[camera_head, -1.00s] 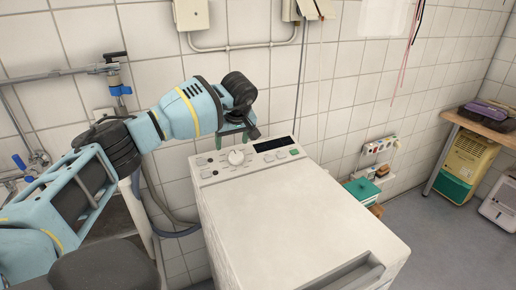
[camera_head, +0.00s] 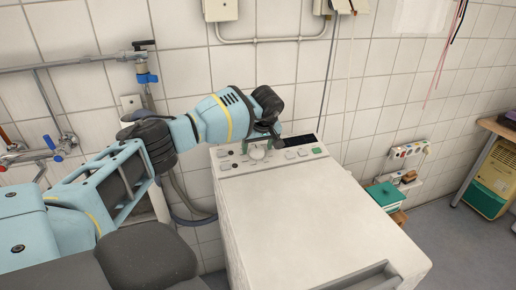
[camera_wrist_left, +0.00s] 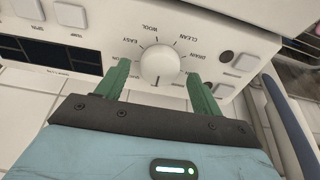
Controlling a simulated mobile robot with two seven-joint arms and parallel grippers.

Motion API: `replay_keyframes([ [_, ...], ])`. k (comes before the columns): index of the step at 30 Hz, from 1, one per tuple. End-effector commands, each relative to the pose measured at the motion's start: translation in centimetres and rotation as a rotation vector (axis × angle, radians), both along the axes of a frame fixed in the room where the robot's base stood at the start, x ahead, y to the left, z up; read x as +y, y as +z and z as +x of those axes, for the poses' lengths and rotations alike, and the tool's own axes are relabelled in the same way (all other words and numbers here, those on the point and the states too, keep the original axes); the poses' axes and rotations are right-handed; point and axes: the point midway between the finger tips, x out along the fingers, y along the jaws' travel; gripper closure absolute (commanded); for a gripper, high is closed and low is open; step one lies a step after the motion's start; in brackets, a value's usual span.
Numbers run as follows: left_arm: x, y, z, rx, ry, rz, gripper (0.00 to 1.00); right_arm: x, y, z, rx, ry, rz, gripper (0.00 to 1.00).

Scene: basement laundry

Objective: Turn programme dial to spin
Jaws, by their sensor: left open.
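The white programme dial (camera_head: 258,152) sits on the control panel of the white washing machine (camera_head: 310,205). In the left wrist view the round dial (camera_wrist_left: 159,66) is ringed by labels including EASY, WOOL, CLEAN and DRAIN; labels on the gripper side are hidden or cut off. My left gripper (camera_head: 262,143) is at the panel, partly covering the dial in the head view. In the left wrist view its green fingers (camera_wrist_left: 160,78) are open, one on each side of the dial's lower part, with visible gaps. My right gripper is not in view.
Panel buttons (camera_wrist_left: 70,14) and a dark display (camera_head: 299,140) lie beside the dial. The tiled wall (camera_head: 390,80) is close behind the machine. Taps (camera_head: 55,148) and pipes are at the left, and a green box (camera_head: 385,194) stands at the right.

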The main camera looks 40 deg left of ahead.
Motion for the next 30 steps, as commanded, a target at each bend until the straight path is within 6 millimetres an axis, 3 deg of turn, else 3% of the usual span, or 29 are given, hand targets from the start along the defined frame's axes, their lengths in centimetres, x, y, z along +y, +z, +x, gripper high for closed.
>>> replay_keyframes([
  [12,0.32,-0.90,0.17,0.000,0.000,0.000,0.33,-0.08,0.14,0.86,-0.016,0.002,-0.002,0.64],
  [22,0.33,-0.88,0.16,0.000,0.000,0.000,0.75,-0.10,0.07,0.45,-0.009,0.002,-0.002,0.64],
  [30,0.31,-0.83,0.16,-0.006,0.023,-0.003,0.76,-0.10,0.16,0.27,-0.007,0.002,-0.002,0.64],
])
